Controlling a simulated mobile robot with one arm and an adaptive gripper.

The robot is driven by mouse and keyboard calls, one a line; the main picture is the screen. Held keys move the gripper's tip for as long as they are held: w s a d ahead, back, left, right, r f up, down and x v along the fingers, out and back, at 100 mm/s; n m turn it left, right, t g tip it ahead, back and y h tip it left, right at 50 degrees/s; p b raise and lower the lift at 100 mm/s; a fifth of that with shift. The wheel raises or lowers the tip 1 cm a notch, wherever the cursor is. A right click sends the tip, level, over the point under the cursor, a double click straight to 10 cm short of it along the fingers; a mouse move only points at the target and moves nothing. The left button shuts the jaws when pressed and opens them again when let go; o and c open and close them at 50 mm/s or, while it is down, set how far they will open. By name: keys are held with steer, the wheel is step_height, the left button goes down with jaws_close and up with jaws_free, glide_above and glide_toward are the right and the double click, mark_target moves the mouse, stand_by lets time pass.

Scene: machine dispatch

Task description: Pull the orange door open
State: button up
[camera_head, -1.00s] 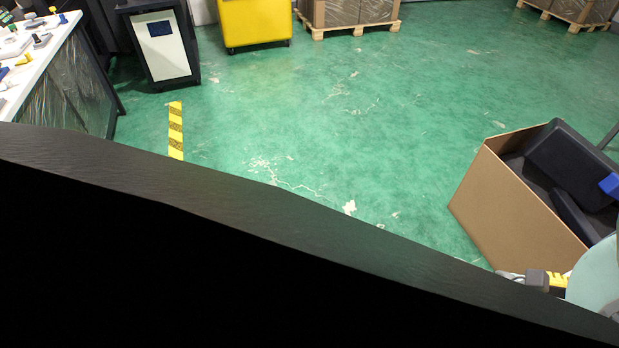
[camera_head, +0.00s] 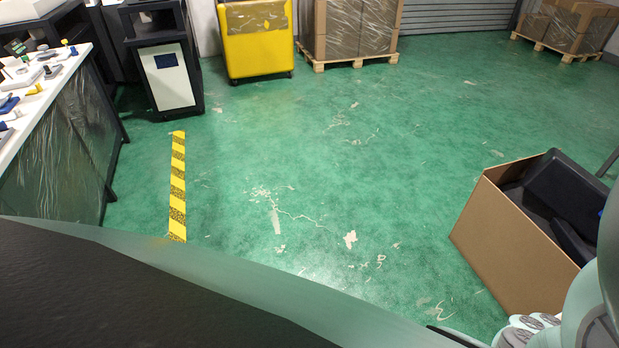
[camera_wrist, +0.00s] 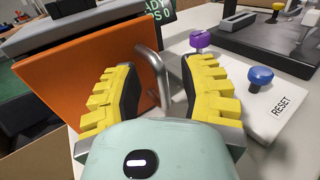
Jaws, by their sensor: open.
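The orange door (camera_wrist: 58,80) shows in the wrist view at the left, as the front face of a box with a grey top. A metal bar handle (camera_wrist: 155,72) stands out from the door's right side. My gripper (camera_wrist: 153,85) has yellow ridged fingers with dark pads. It is open, with the handle between its two fingers in the picture. The left finger covers part of the door. I cannot tell whether either finger touches the handle. The door and my gripper's fingers do not show in the head view.
Right of the handle are a purple knob (camera_wrist: 200,40) and a blue button (camera_wrist: 261,76) by a RESET label. In the head view, a cardboard box (camera_head: 513,240) with dark items stands at right, and a cluttered table (camera_head: 55,150) at left. Green floor between them is clear.

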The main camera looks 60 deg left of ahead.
steer(key=shift+w+d, duration=0.35)
steer(key=shift+d, duration=0.15)
jaws_close()
stand_by(0.4)
